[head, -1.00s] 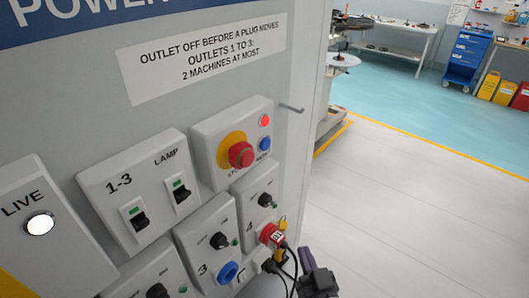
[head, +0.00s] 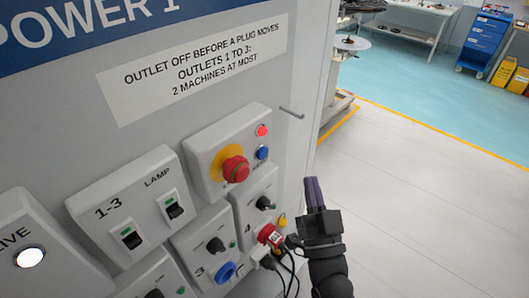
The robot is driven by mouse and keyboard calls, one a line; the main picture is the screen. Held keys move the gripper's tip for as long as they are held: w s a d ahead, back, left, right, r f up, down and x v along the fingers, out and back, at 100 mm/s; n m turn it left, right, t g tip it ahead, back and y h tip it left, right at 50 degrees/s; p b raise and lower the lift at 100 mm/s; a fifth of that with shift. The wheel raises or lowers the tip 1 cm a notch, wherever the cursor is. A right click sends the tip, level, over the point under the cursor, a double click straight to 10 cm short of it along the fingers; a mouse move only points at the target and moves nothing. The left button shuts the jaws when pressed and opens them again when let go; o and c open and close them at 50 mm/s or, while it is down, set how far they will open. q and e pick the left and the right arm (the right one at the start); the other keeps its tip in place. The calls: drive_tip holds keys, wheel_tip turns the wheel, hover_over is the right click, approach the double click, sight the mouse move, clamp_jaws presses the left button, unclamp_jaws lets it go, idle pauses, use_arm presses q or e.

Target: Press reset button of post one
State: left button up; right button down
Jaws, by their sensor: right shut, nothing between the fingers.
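The power post (head: 70,105) fills the left of the head view, with a printed sign on its face. Its stop and reset box (head: 203,158) carries a red mushroom stop button (head: 235,169) on a yellow ring, a lit red lamp (head: 262,130) and a blue button (head: 262,152) below the lamp. The blue button's label is too small to read. My right gripper (head: 313,181) is shut and empty, fingers pointing up, to the right of and below the blue button and apart from it. My left gripper is not in view.
A metal peg (head: 291,112) sticks out of the post right of the box. Below are outlet switches, a red plug (head: 269,235) and dark cables close to my right gripper. A two-switch panel (head: 133,205) and a lit LIVE lamp (head: 30,257) are at left. Open floor lies right.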

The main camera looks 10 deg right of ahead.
sight(267, 148)
drive_tip(key=w+a+b, duration=0.3)
drive_tip(key=w+a, duration=0.2)
drive_tip(key=w, duration=0.1)
drive_tip(key=shift+w, duration=0.15)
drive_tip(key=shift+w+a, duration=0.1)
idle(1.9)
drive_tip(key=shift+w+a, duration=0.15)
drive_tip(key=shift+w, duration=0.1)
drive_tip(key=shift+w+a+r+b, duration=0.1)
drive_tip(key=shift+w+a+b, duration=0.2)
drive_tip(key=shift+w+a, duration=0.1)
idle(0.8)
drive_tip(key=shift+s+d+p, duration=0.4)
drive_tip(key=shift+s+p, duration=0.25)
drive_tip(key=shift+s, duration=0.1)
